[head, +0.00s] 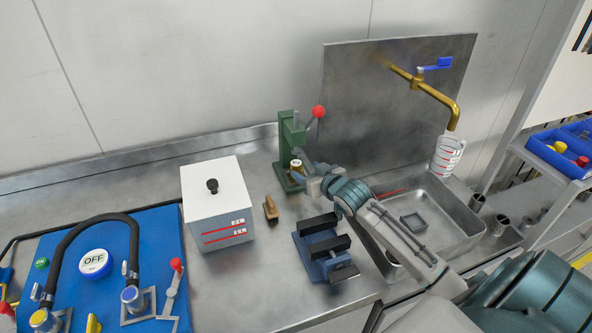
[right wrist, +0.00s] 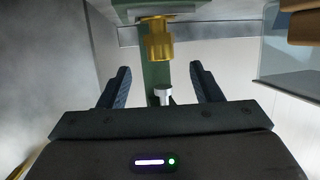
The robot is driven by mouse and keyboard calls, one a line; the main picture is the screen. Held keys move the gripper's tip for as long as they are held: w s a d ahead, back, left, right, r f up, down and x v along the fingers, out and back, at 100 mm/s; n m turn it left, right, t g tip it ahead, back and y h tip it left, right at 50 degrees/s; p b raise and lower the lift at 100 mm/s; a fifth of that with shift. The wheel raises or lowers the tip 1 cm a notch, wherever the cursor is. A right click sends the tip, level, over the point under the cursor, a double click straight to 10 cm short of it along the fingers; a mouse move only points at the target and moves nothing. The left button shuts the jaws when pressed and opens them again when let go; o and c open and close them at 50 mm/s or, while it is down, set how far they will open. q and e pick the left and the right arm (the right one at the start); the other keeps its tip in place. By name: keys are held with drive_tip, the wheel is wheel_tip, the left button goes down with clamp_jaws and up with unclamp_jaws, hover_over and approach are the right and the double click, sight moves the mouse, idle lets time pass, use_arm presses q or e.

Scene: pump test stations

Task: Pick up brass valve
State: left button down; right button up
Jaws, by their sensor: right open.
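The brass valve (head: 296,164) is small and gold, at the green press (head: 290,140) on the steel bench. In the right wrist view the brass valve (right wrist: 158,40) shows beyond my fingertips, roughly centred between them, with a silver pin (right wrist: 163,95) in line with it. My right gripper (head: 304,179) is at the press, close to the valve. In the right wrist view my right gripper (right wrist: 161,84) is open, one dark finger on each side, with nothing held. The gripper partly hides the valve's surroundings in the head view. My left gripper is not seen.
A blue vise (head: 322,250) is in front. A sink (head: 450,210) with a brass tap is at right. A blue pump panel (head: 160,240) is at left.

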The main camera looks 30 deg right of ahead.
sight(298, 165)
drive_tip(key=shift+w+f, duration=0.1)
drive_tip(key=shift+w, duration=0.6)
drive_tip(key=p+x, duration=0.1)
drive_tip(key=x, duration=0.3)
drive_tip(key=shift+p, duration=0.35)
drive_tip(key=shift+w+f, duration=0.15)
drive_tip(key=c, duration=1.2)
drive_tip(key=shift+r+b, duration=0.3)
drive_tip(key=shift+r, duration=0.2)
wheel_tip(298, 165, up, 2)
drive_tip(key=shift+r+b, duration=0.15)
drive_tip(key=shift+b, duration=0.3)
drive_tip(key=shift+s+d+f+b+v, duration=0.15)
drive_tip(key=shift+d+f+v, duration=0.25)
drive_tip(key=shift+v, duration=2.25)
drive_tip(key=shift+s+d+f+b+v, duration=0.15)
drive_tip(key=shift+d+f+v, duration=0.3)
drive_tip(key=shift+v, duration=2.15)
drive_tip(key=shift+s+d+f+b+v, duration=0.15)
drive_tip(key=shift+f+v, duration=0.4)
drive_tip(key=shift+v, duration=2.1)
